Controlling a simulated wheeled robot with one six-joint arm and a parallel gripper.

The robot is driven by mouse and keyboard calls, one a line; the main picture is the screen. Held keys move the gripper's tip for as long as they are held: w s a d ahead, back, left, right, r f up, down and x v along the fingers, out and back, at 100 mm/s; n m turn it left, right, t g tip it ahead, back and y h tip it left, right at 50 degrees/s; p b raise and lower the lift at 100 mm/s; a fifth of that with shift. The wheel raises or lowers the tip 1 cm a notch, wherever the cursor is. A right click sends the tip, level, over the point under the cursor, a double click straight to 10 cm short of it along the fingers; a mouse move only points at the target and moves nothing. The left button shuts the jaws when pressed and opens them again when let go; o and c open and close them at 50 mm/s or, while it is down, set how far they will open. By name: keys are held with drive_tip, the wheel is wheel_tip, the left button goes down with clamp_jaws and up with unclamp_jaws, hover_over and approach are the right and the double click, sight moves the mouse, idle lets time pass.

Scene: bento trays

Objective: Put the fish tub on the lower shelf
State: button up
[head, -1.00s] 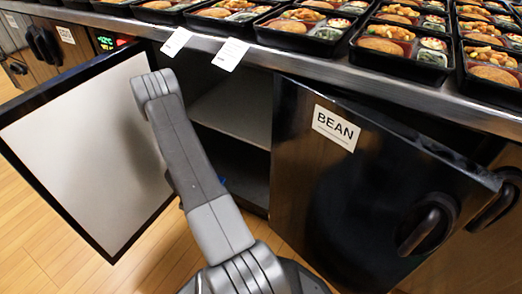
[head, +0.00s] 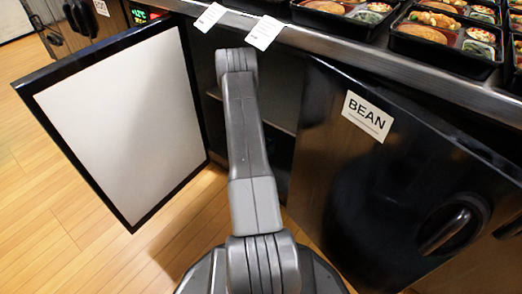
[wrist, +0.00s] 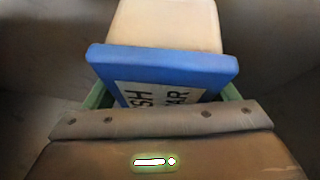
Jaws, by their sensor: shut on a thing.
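The fish tub (wrist: 165,68) shows in the wrist view with a blue edge, a cream part behind it and a white label partly reading "SH" and "AR". My gripper (wrist: 165,96) is shut on it, a green finger showing at each side. In the head view my arm hides the gripper and the tub, and it reaches toward the open cabinet. A shelf (head: 281,118) crosses the cabinet opening, with a darker space (head: 279,152) below it. Whether the tub touches any surface cannot be told.
An open door with a white inner panel (head: 125,115) stands left of my arm. A black door marked BEAN (head: 330,170) stands ajar on the right. The counter edge (head: 400,70) runs above the cabinet, with several bento trays (head: 445,45) on it. Wood floor (head: 50,220) is clear at lower left.

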drive_tip(key=shift+w+d+f+b, duration=0.1)
drive_tip(key=shift+f+b, duration=0.25)
drive_tip(key=shift+f, duration=0.35)
drive_tip(key=shift+f, duration=0.1)
drive_tip(key=o, duration=1.3)
drive_tip(key=shift+c, duration=0.2)
drive_tip(key=v, duration=1.2)
